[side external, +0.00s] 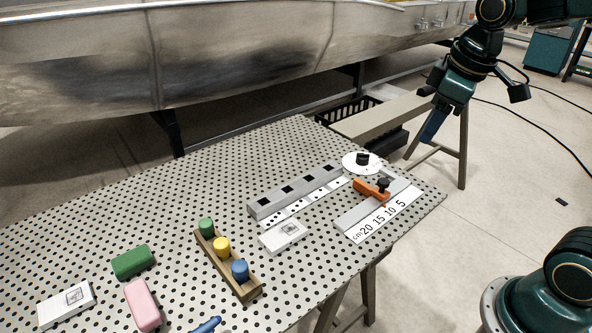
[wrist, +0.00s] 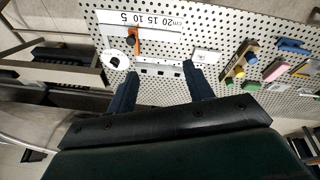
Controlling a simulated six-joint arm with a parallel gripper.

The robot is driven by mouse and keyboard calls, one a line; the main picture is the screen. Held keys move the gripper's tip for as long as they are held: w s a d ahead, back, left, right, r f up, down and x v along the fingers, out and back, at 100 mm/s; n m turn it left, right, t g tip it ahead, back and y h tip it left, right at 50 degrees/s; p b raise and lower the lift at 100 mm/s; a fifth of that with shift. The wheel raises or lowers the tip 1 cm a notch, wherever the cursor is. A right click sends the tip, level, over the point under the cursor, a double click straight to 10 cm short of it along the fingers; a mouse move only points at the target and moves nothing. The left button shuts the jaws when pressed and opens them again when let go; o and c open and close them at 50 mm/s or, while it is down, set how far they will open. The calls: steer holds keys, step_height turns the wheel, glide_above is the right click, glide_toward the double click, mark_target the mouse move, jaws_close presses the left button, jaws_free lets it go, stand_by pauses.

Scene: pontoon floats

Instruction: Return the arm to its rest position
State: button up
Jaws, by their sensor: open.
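My gripper (side external: 433,127) hangs in the air at the upper right of the side external view, beyond the far right edge of the perforated table (side external: 330,140). In the wrist view its two dark blue fingers (wrist: 160,88) stand wide apart with nothing between them. My gripper is open and empty, clear of the table and everything on it.
On the table are a ruler plate (side external: 376,222) with an orange slider (side external: 371,190), a white disc (side external: 361,162), a grey rail (side external: 293,190), a wooden rack with coloured pegs (side external: 246,288), green (side external: 133,262) and pink (side external: 142,305) blocks, and white boxes (side external: 284,236). A metal hull (side external: 200,60) stands behind.

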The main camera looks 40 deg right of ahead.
steer(key=s+a+m+t, duration=0.2)
steer(key=s+a+m, duration=0.1)
steer(key=s, duration=0.8)
steer(key=shift+s+a+f+m, duration=0.25)
steer(key=shift+a+m, duration=0.15)
steer(key=shift+a, duration=0.15)
stand_by(0.8)
